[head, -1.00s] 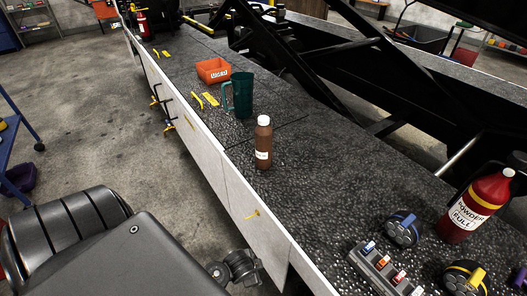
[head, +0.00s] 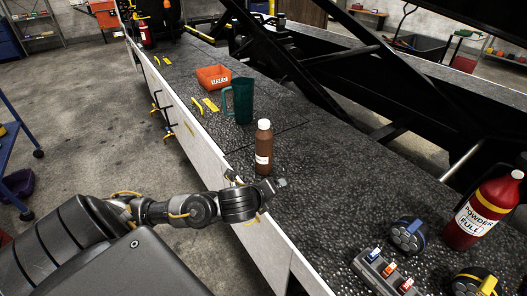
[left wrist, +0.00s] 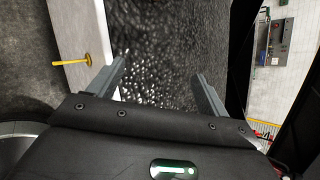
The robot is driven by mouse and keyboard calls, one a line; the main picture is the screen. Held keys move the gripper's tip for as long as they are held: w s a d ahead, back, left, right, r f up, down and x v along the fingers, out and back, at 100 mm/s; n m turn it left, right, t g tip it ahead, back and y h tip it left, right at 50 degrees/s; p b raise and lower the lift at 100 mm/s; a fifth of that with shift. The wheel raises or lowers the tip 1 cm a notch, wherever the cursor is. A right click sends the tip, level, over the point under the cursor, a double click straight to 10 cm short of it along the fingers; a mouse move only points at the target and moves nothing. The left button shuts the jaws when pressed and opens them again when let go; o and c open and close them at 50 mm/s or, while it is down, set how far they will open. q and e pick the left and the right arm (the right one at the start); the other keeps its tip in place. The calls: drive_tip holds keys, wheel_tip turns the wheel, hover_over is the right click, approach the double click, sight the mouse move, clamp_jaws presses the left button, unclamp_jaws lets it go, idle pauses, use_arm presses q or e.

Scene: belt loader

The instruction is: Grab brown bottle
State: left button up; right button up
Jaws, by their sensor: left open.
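The brown bottle (head: 264,155) with a white cap and a white label stands upright on the dark speckled worktop, near its front edge, in the head view. My left gripper (head: 257,181) is just in front of the bottle's base, its fingers spread to either side. Whether they touch the bottle cannot be told. In the left wrist view the gripper (left wrist: 160,72) is open and empty, with only dark speckled surface between the fingers. The bottle does not show there. My right gripper is not in view.
A teal pitcher (head: 238,102) and an orange bin (head: 213,77) stand behind the bottle, with yellow tools (head: 205,103) beside them. A red powder bottle (head: 483,210) and round blue-trimmed device (head: 408,235) are at right. The worktop right of the brown bottle is clear.

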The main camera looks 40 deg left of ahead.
sight(260, 137)
use_arm(q)
drive_tip(key=w+a+r+m+t+y, duration=0.25)
drive_tip(key=w+a+r+m, duration=0.25)
drive_tip(key=a+r+m, duration=0.5)
drive_tip(key=shift+n, duration=0.7)
drive_tip(key=w, duration=0.1)
drive_tip(key=w+a+p, duration=0.1)
drive_tip(key=w, duration=0.2)
drive_tip(key=shift+w+a+f, duration=0.2)
drive_tip(key=shift+a+f, duration=0.1)
drive_tip(key=shift+f, duration=0.05)
drive_tip(key=shift+w+a+f, duration=0.1)
drive_tip(key=shift+w+f, duration=0.2)
drive_tip(key=p+x, duration=0.1)
drive_tip(key=x, duration=0.1)
drive_tip(key=p+x, duration=0.1)
drive_tip(key=x, duration=0.1)
drive_tip(key=shift+w+f, duration=0.45)
drive_tip(key=shift+w, duration=0.05)
drive_tip(key=shift+r, duration=0.15)
drive_tip(key=c, duration=1.5)
